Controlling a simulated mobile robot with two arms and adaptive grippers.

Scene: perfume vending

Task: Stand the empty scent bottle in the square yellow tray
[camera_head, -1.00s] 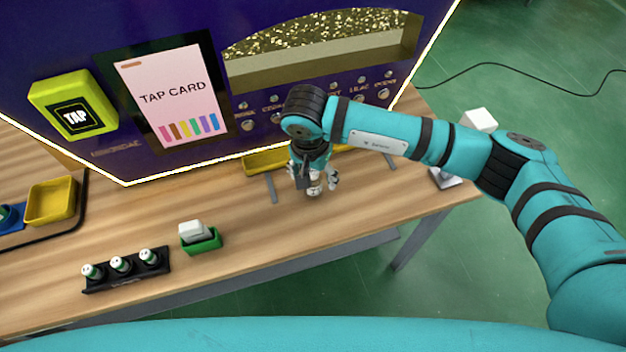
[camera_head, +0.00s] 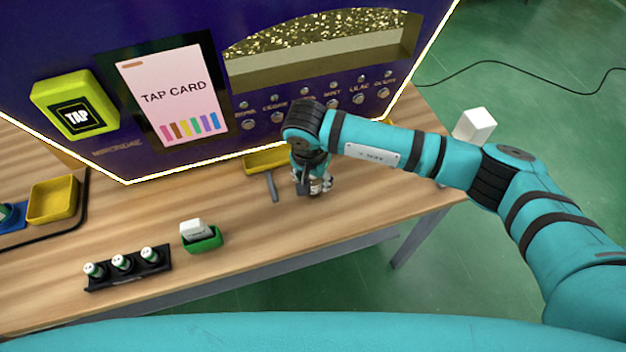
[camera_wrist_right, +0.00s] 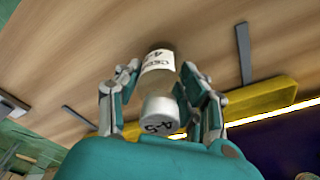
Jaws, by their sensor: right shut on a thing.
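My right gripper (camera_head: 316,188) is low over the table, in front of the vending machine. In the right wrist view its fingers are shut on a small bottle (camera_wrist_right: 158,62) with a white printed label and a pale cap end marked 4-5. The bottle is mostly hidden by the fingers in the head view; I cannot tell whether it is empty or clear of the table. The square yellow tray (camera_head: 66,212) is at the far left, beside a blue tray (camera_head: 10,222), well away from the gripper. My left gripper is not in view.
A yellow trough (camera_head: 262,163) lies along the machine's foot, with a grey bar (camera_head: 271,188) in front. A green holder (camera_head: 207,244) with a white block and a black rack (camera_head: 128,281) of several small bottles stand near the front edge. Table between them is clear.

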